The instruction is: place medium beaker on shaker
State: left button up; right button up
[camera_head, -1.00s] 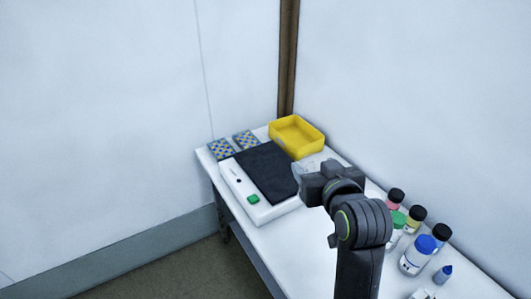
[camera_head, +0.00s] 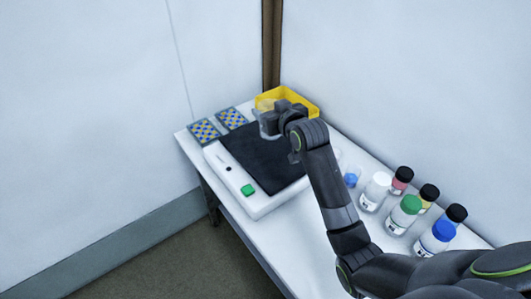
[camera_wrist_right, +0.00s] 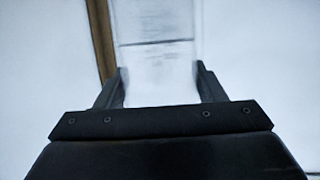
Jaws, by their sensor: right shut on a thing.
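My right gripper (camera_head: 272,118) is shut on a clear glass beaker (camera_head: 268,129), at the far end of the shaker. The beaker also shows between the two fingers in the right wrist view (camera_wrist_right: 157,65), seemingly upright. The shaker (camera_head: 229,176) is a white box with a black top mat (camera_head: 258,165) and a green button at its front corner. The beaker overlaps the far part of the mat in the head view; I cannot tell whether it touches the mat. My left gripper is not in view.
A yellow bin (camera_head: 308,103) stands behind my gripper at the back corner. Two blue-and-yellow patterned racks (camera_head: 204,131) lie left of the shaker. Several capped bottles (camera_head: 405,212) stand on the right of the white table (camera_head: 258,232), near the wall.

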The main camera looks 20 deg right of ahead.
jog(key=shift+w+d+f, duration=0.4)
jog(key=shift+w+f, duration=0.25)
jog(key=shift+w, duration=0.1)
notch_tip(320, 180, down, 10)
jog(key=shift+r+p, duration=0.1)
jog(key=shift+p, duration=0.2)
jog(key=shift+f, duration=0.25)
jog(key=o, duration=1.1)
jog(key=shift+o, duration=0.2)
jog(key=shift+r, duration=0.2)
jog(key=v, duration=1.2)
jog(key=shift+b, duration=0.35)
